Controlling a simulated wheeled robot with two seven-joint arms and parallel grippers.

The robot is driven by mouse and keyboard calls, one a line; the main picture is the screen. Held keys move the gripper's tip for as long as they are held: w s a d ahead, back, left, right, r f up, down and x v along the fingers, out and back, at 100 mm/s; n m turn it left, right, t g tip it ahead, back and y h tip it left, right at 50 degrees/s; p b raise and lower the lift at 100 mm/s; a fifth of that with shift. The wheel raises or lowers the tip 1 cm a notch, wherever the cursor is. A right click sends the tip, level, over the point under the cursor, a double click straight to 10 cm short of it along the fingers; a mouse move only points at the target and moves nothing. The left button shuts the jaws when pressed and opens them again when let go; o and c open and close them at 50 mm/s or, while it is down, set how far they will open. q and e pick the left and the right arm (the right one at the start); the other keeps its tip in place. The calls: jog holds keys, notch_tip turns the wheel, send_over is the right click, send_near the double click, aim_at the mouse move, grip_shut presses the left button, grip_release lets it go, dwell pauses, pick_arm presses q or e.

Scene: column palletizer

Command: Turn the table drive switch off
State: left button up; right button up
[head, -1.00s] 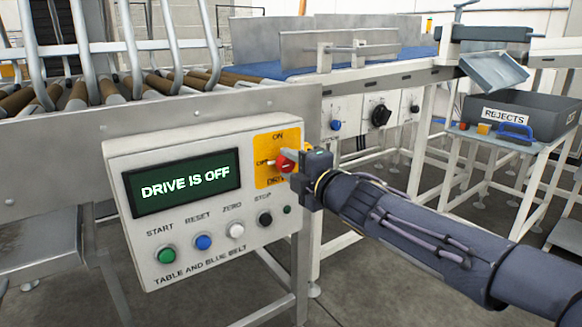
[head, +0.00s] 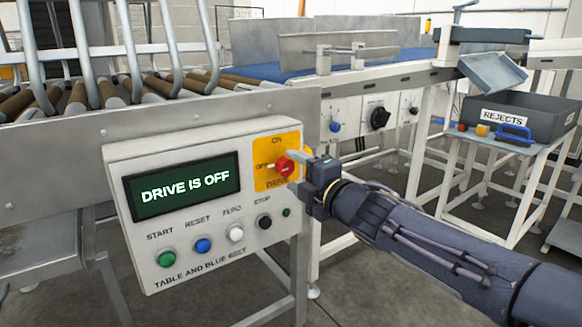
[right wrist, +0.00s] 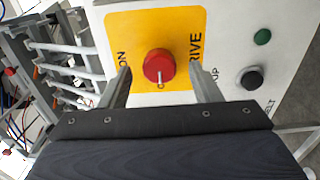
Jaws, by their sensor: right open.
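The drive switch (head: 284,167) is a red rotary knob on a yellow plate (head: 266,180) marked ON, OFF and DRIVE, at the upper right of the control box (head: 190,265). Its white pointer line points toward OFF. My right gripper (head: 299,165) is just right of the knob. In the right wrist view, the open fingers of the gripper (right wrist: 162,88) stand either side of the red knob (right wrist: 158,66) with gaps, not touching it. My left gripper is not in view.
Below the display are a green button (head: 167,259), a blue button (head: 203,245), a white button (head: 236,233) and a black button (head: 265,221). A roller conveyor (head: 110,90) is above the box. A grey REJECTS bin (head: 545,117) stands on a side table at right.

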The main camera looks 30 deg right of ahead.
jog(key=s+p, duration=0.1)
jog(key=s, duration=0.4)
jog(key=shift+s+d+p, duration=0.2)
jog(key=shift+p, duration=0.2)
jog(key=s+a+f+m+g+h, duration=0.1)
jog(key=s+f+m+g, duration=0.25)
jog(key=f+m, duration=0.3)
jog(key=s+f+m+g+h, duration=0.1)
jog(key=s+f+m+g, duration=0.2)
jog(key=s+f+m, duration=0.4)
jog(key=s+a+f+m+g+y, duration=0.4)
jog(key=s+a+f+m+g, duration=0.25)
jog(key=s+a+f, duration=0.35)
notch_tip(320, 180, up, 36)
jog(key=a+p, duration=0.1)
jog(key=p, duration=3.3)
jog(key=shift+a+f+m+t+y, duration=0.15)
jog(key=shift+a+m+t+y, duration=0.05)
jog(key=shift+m+t+y, duration=0.1)
